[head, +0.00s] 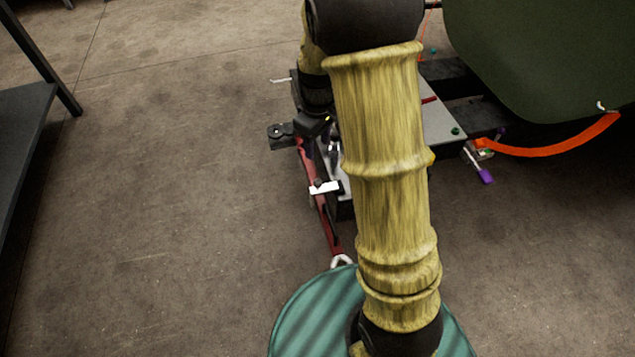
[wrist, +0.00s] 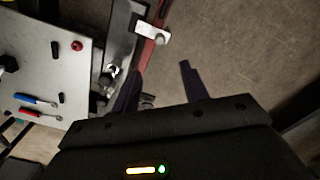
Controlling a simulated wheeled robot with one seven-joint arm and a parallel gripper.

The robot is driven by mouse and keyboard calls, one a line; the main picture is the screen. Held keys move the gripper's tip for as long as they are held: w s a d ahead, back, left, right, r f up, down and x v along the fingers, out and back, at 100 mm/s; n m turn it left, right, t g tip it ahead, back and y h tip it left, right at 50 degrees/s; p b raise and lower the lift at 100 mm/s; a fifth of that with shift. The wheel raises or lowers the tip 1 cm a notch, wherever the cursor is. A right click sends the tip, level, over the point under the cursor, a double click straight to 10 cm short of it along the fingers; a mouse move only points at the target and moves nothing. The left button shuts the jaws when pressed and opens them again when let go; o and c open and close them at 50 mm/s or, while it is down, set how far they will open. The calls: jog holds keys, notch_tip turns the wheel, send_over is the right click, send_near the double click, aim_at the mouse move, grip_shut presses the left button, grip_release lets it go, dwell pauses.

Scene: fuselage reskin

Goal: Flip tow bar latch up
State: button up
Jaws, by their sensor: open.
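The red tow bar (head: 326,222) runs along the floor side of the low cart in the head view. It also shows at the top of the wrist view (wrist: 151,52). A white, short lever-like piece (wrist: 152,33), which looks like the latch, lies across the bar; it shows in the head view too (head: 323,187). In the head view my arm hides much of the cart, and the fingers are hard to make out.
A grey tray top (wrist: 40,70) with screwdrivers and small knobs is left of the fingers in the wrist view. A green curved panel (head: 550,50) and an orange strap (head: 555,150) are at right. A dark shelf (head: 22,120) stands at left. Floor between is clear.

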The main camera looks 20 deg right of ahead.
aim_at(317, 180)
notch_tip(317, 180, down, 16)
jog(key=b, duration=0.9)
jog(key=shift+f, duration=0.1)
grip_shut()
